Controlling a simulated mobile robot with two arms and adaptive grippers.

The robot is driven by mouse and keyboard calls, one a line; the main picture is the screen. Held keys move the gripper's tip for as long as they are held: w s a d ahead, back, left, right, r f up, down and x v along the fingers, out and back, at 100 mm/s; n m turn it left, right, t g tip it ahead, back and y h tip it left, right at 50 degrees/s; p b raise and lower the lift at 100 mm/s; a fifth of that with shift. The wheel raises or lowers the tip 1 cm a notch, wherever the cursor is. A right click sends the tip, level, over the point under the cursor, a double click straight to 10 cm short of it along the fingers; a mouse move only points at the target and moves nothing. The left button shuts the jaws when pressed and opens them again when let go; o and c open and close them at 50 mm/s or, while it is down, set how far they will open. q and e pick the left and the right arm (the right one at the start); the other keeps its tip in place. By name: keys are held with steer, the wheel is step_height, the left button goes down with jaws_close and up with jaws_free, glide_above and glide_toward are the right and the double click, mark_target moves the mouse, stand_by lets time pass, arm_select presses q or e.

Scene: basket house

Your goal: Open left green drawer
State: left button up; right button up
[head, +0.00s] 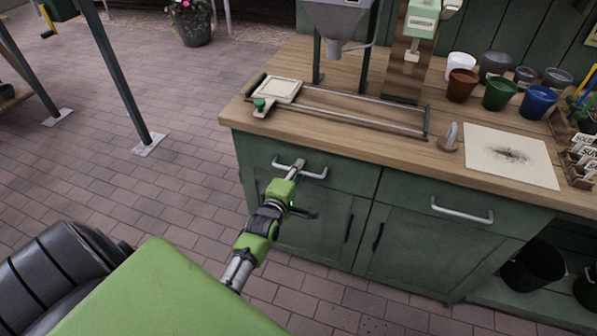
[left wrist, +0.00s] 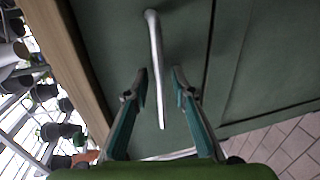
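The left green drawer (head: 346,176) is shut, its front flush with the cabinet under the wooden worktop. Its silver bar handle (head: 316,175) runs across the front, and it also shows in the left wrist view (left wrist: 155,50). My left gripper (head: 297,172) is at the handle in the head view and hides part of it. In the left wrist view my left gripper (left wrist: 161,75) is open, with the bar between its two fingertips and a gap on each side. My right gripper is not in view.
A second drawer handle (head: 462,210) is to the right, with cabinet doors (head: 310,222) below. The worktop (head: 392,148) above carries a sliding rail frame (head: 350,108), several pots and a mat (head: 510,168). Brick floor (head: 160,190) is clear to the left of the cabinet.

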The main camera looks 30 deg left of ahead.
arm_select(q)
steer(key=shift+w, duration=0.1)
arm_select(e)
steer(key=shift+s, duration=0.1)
arm_select(q)
jaws_close()
steer(key=f+p+v, duration=0.3)
steer(key=p+v, duration=0.1)
steer(key=v, duration=1.1)
steer(key=s+f+p+v, duration=0.1)
steer(key=f+p+v, duration=0.2)
steer(key=v, duration=1.2)
steer(key=shift+d+p, duration=0.15)
steer(key=shift+p, duration=0.8)
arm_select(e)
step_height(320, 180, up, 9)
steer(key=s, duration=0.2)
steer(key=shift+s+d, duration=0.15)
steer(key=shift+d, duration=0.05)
arm_select(q)
steer(key=shift+f, duration=0.15)
